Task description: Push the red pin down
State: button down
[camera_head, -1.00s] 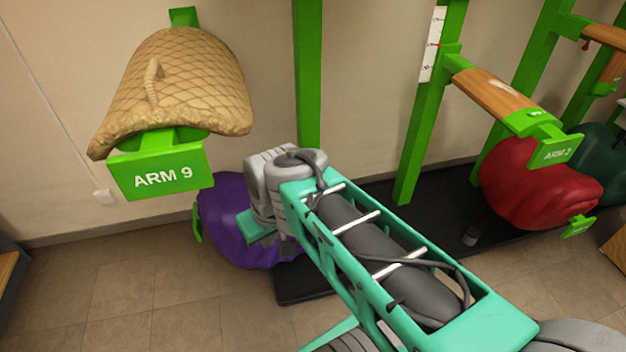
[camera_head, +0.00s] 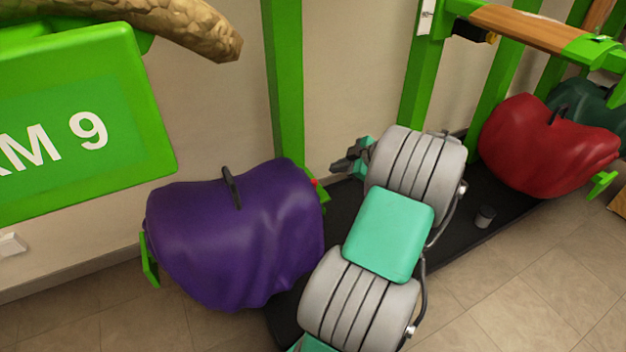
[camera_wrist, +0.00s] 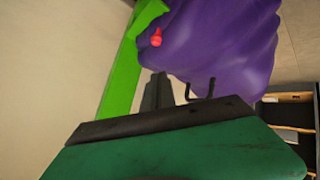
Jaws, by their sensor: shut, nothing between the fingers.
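The small red pin (camera_head: 314,182) shows at the upper right edge of a purple covered saddle (camera_head: 235,240), beside a green upright post, in the head view. In the wrist view the red pin (camera_wrist: 156,38) stands out between the green post and the purple cover (camera_wrist: 225,45). My gripper (camera_head: 342,165) is a short way right of the pin in the head view, apart from it. In the wrist view my gripper's dark fingers (camera_wrist: 157,92) are together and empty, below the pin in the picture.
The green post (camera_head: 285,85) rises behind the saddle. A green ARM 9 plate (camera_head: 80,120) hangs close at the left. A red covered saddle (camera_head: 545,145) hangs at the right. A dark mat (camera_head: 345,210) lies on the floor with a small dark cylinder (camera_head: 485,216) on it.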

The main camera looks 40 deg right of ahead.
jog(key=b, duration=0.3)
send_over(314, 186)
jog(key=s+a, duration=0.1)
jog(key=s, duration=0.1)
notch_tip(314, 186, down, 7)
jog(key=f, duration=0.1)
jog(key=d+f+b, duration=0.1)
jog(key=shift+w+d+f, duration=0.15)
jog(key=shift+w+f, duration=0.15)
jog(key=shift+f, duration=0.1)
notch_tip(314, 186, down, 3)
jog(key=shift+r+b, duration=0.1)
jog(key=shift+b, duration=1.05)
jog(key=shift+s, duration=0.1)
jog(key=shift+f, duration=0.2)
jog(key=shift+r, duration=0.1)
